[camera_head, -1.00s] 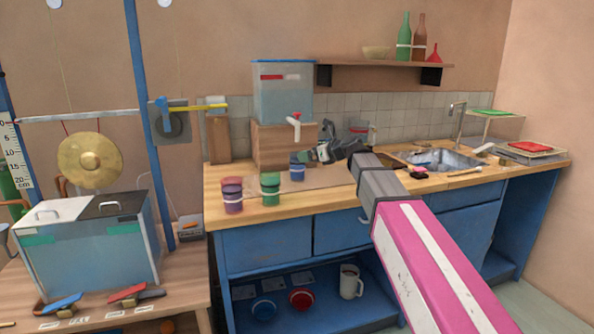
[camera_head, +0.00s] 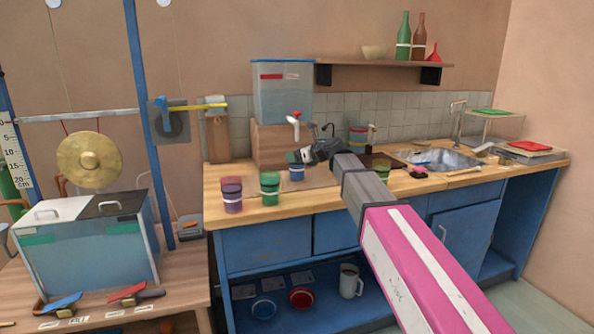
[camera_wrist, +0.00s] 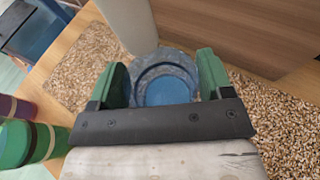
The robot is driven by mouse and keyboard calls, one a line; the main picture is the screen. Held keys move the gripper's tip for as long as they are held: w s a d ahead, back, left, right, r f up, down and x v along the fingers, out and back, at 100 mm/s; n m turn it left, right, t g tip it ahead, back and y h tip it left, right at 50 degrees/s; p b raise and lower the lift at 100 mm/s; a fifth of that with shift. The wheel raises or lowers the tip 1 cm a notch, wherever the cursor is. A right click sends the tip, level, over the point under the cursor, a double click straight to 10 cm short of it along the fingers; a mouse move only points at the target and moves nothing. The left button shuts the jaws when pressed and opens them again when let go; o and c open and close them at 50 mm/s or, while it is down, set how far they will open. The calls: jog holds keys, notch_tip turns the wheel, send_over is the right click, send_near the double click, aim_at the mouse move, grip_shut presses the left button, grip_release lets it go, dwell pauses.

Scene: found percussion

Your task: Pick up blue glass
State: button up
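The blue glass (camera_head: 297,173) stands on the wooden counter, right of the green glass, in the head view. In the wrist view the blue glass (camera_wrist: 166,84) is seen from above, its round rim between the two green fingers. My gripper (camera_head: 294,157) is at the glass's upper part in the head view. In the wrist view my gripper (camera_wrist: 166,76) is open, with one finger on each side of the glass. The fingers look apart from its walls, though contact at the rim is hard to tell. My gripper hides part of the glass's top.
The green glass (camera_head: 270,188) and purple glass (camera_head: 232,195) stand to the left on the counter (camera_head: 330,203). A clear tank (camera_head: 283,95) on a wooden box (camera_head: 270,146), with a white tap (camera_head: 294,120), rises close behind. A cork-like mat (camera_wrist: 285,120) lies beneath.

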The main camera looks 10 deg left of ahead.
jog(key=c, duration=0.8)
jog(key=shift+c, duration=0.2)
jog(key=shift+r, duration=0.2)
